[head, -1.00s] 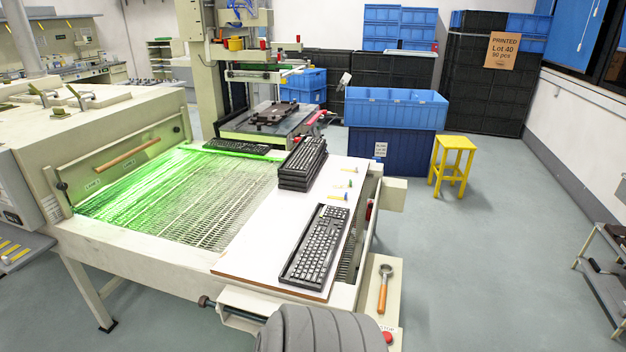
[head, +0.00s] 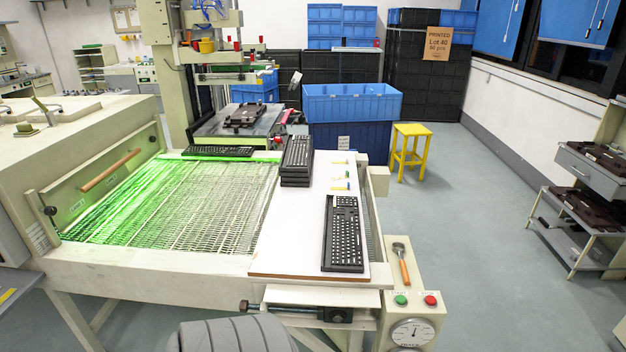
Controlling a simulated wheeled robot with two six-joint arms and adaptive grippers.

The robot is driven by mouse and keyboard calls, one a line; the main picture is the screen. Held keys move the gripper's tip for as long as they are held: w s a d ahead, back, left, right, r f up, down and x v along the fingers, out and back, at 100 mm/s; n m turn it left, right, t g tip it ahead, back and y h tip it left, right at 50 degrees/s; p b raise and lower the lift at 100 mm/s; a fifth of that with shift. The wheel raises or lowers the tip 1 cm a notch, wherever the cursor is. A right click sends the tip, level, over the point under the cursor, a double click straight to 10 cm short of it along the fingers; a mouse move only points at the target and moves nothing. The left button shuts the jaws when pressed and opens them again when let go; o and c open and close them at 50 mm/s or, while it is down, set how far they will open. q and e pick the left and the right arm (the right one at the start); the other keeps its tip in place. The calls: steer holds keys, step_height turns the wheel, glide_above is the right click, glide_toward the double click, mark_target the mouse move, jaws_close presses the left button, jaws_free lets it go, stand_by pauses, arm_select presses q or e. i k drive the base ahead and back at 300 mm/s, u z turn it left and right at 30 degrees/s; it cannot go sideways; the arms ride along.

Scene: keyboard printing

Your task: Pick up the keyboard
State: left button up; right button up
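A single black keyboard (head: 343,235) lies flat near the front right of a white board (head: 290,235), long side running away from me. A stack of several black keyboards (head: 296,160) stands farther back on the same board. Another black keyboard (head: 218,151) lies at the far end of the mesh conveyor. Neither of my grippers shows; only a grey rounded part of mine is at the bottom edge.
The dryer's mesh conveyor (head: 200,205), lit green, lies left of the board. A wooden-handled tool (head: 401,263) and a control box with green and red buttons (head: 414,318) sit at the front right.

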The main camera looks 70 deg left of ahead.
mark_target(342, 252)
steer(key=u, duration=1.65)
steer(key=i, duration=1)
